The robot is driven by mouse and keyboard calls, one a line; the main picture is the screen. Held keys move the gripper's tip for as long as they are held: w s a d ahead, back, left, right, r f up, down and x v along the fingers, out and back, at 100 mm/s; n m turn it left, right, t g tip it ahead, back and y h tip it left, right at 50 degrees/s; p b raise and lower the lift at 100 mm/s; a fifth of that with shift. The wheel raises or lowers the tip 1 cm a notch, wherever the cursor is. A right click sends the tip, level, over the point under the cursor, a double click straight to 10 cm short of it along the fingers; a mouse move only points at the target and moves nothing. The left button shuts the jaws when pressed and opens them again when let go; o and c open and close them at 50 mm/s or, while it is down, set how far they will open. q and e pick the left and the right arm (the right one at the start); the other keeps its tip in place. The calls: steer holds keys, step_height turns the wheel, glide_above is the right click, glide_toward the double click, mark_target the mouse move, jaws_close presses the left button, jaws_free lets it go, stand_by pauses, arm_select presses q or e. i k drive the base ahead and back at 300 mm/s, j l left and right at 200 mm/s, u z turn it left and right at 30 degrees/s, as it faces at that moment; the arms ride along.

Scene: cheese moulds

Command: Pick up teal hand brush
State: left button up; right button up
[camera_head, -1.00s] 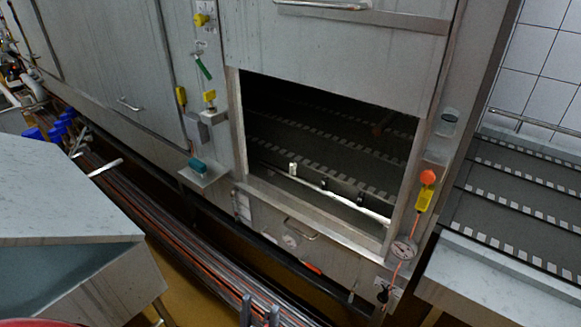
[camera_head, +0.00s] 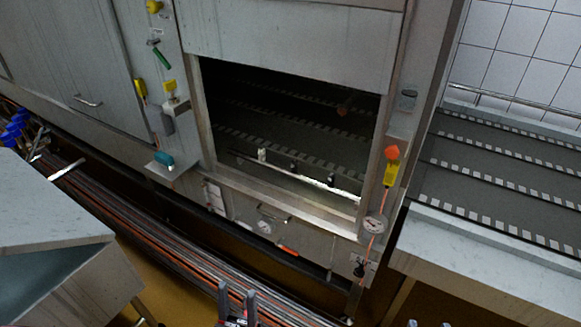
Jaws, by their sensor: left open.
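The teal hand brush (camera_head: 164,158) appears as a small teal block on a little metal shelf, left of the dark machine opening. Its bristles cannot be made out. My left gripper (camera_head: 237,304) shows at the bottom edge, its two dark fingers apart with nothing between them. It is well below and to the right of the brush in the picture, not touching it. Only small tips of what looks like my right gripper (camera_head: 429,324) show at the bottom edge; the rest is cut off.
A metal table (camera_head: 48,205) stands at the left. A bundle of pipes (camera_head: 150,232) runs along the machine's foot. A grey conveyor (camera_head: 500,183) is at the right. A yellow tag (camera_head: 390,174) hangs beside the opening. Blue handles (camera_head: 14,130) show at far left.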

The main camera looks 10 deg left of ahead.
mark_target(166, 161)
steer(key=u, duration=1.25)
